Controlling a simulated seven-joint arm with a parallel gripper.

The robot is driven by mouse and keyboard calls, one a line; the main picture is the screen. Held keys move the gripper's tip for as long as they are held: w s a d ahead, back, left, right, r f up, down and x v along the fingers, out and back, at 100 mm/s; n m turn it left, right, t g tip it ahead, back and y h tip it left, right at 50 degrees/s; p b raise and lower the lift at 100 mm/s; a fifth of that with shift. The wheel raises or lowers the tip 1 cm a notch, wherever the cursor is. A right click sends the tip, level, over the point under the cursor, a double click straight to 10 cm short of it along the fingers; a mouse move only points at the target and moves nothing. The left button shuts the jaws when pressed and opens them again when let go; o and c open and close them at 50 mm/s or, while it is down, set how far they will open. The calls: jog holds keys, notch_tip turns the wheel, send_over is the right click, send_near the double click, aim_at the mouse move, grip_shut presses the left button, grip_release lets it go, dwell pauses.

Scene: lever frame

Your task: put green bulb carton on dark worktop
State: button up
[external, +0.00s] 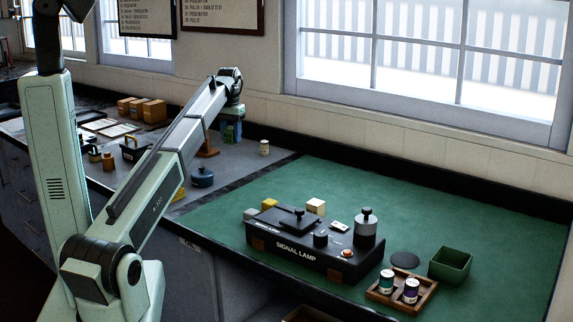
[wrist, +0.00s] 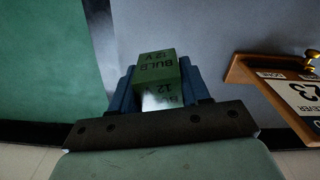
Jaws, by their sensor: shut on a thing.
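My gripper (wrist: 160,88) is shut on the green bulb carton (wrist: 158,67), which is marked "BULB 12 V" and sits between its blue fingers. In the external view the gripper (external: 231,121) and the carton (external: 231,132) are at the end of my outstretched arm, towards the back of the worktop. The grey, dark-edged worktop (external: 238,165) lies below, left of the green mat. In the wrist view the worktop (wrist: 220,45) shows behind the carton. I cannot tell whether the carton touches it.
A wooden calendar stand (wrist: 240,70) is close beside the gripper. The signal lamp box (external: 300,250) is on the green mat (external: 440,220). Grey surface is clear between pot and mat.

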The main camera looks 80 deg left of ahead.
jog(key=w+d+m, duration=0.1)
jog(key=w+d, duration=0.4)
jog(key=w, duration=0.3)
jog(key=w+d+m, duration=0.2)
jog(key=w+d, duration=0.3)
jog(key=w, duration=0.3)
jog(key=w+d+r+m, duration=0.1)
jog(key=w+d+m, duration=0.1)
jog(key=w+d, duration=0.6)
jog(key=w+d+r+m, duration=0.1)
jog(key=w+d, duration=0.5)
jog(key=d, duration=0.5)
jog(key=w+d+m, duration=0.2)
jog(key=d, duration=1.3)
jog(key=s+d+f+n, duration=0.2)
jog(key=s+n, duration=0.2)
jog(key=n, duration=0.1)
jog(key=shift+w+f, duration=0.1)
jog(key=shift+f, duration=4.8)
jog(key=o, duration=1)
jog(key=shift+f, duration=0.1)
jog(key=shift+o, duration=0.2)
